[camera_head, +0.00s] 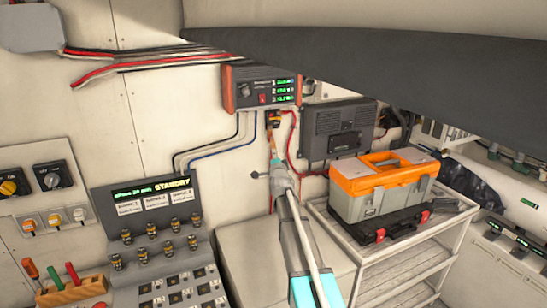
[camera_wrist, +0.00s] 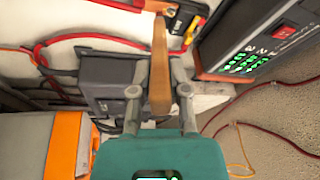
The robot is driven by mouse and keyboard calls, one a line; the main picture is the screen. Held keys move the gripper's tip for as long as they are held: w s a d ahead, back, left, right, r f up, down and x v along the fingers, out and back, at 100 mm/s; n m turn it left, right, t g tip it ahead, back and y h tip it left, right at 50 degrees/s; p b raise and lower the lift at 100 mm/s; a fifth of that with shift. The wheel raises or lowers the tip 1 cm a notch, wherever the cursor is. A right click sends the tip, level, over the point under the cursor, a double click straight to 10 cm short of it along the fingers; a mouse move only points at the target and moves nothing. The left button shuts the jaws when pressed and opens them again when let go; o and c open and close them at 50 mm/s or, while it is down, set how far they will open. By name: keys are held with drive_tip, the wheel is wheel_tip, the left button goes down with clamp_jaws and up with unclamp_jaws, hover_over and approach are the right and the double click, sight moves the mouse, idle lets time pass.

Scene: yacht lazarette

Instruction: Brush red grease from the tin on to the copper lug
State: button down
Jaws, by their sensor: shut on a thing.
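My gripper (camera_head: 278,166) is in the middle of the head view, raised in front of the white wall below the instrument box. In the wrist view my gripper (camera_wrist: 160,92) is shut on a flat wooden handle (camera_wrist: 160,62), which I take to be the brush. The brush (camera_head: 272,144) points up towards a small dark and orange block (camera_head: 273,118) on the wall; I cannot tell whether they touch. Its bristles are not clear.
The instrument box (camera_head: 262,87) with green readouts is just above. A grey wall unit (camera_head: 338,129) and red cables are at right. An orange-lidded toolbox (camera_head: 385,182) stands on a trolley (camera_head: 375,254). A switch panel (camera_head: 155,210) and a wooden tool holder (camera_head: 76,290) are at left.

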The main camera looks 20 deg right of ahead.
drive_tip(key=shift+w, duration=0.85)
idle(0.6)
drive_tip(key=shift+s+f+b, duration=0.1)
drive_tip(key=shift+f+b, duration=0.6)
drive_tip(key=shift+f, duration=0.05)
drive_tip(key=shift+r, duration=0.2)
drive_tip(key=shift+r+p, duration=0.6)
drive_tip(key=shift+p, duration=0.15)
